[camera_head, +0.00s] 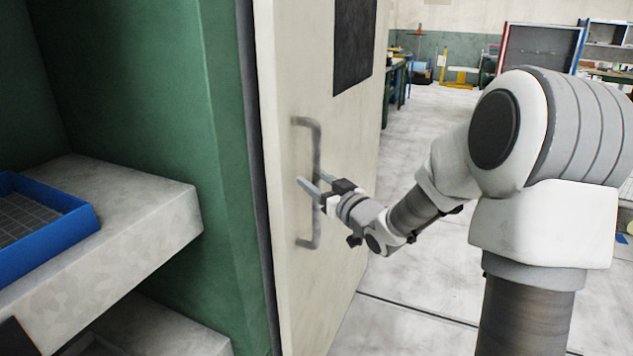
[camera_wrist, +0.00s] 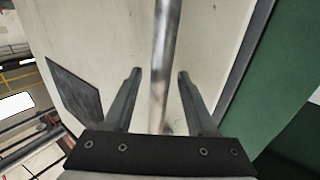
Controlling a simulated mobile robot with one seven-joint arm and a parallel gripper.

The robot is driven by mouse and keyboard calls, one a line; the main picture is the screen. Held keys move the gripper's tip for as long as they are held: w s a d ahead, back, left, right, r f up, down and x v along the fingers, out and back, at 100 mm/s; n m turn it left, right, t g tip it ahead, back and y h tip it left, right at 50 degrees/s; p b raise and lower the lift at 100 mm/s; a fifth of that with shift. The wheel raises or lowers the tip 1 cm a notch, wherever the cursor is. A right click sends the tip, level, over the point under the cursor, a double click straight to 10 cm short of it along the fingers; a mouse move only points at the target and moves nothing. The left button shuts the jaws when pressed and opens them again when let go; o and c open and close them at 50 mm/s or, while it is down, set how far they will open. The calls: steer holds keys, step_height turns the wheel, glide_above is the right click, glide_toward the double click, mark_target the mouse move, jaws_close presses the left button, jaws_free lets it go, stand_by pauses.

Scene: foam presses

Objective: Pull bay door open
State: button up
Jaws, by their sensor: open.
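The bay door (camera_head: 340,140) is a cream panel with a dark window, and it stands swung out from the green press frame. A grey vertical bar handle (camera_head: 317,150) is fixed to its face. My gripper (camera_head: 316,183) is at the middle of the handle, with its fingers pointing at the door. In the wrist view the handle (camera_wrist: 166,45) runs between the two open fingers of my gripper (camera_wrist: 158,75). A gap shows on each side of the bar. Whether the fingers touch the door face cannot be told.
The green press frame (camera_head: 222,150) stands left of the door. A grey ledge (camera_head: 150,225) there carries a blue tray (camera_head: 75,228). The concrete floor (camera_head: 435,125) right of the door is clear. Shelves and workbenches stand at the back.

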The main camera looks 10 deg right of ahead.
steer(key=shift+c, duration=0.2)
jaws_close()
stand_by(1.1)
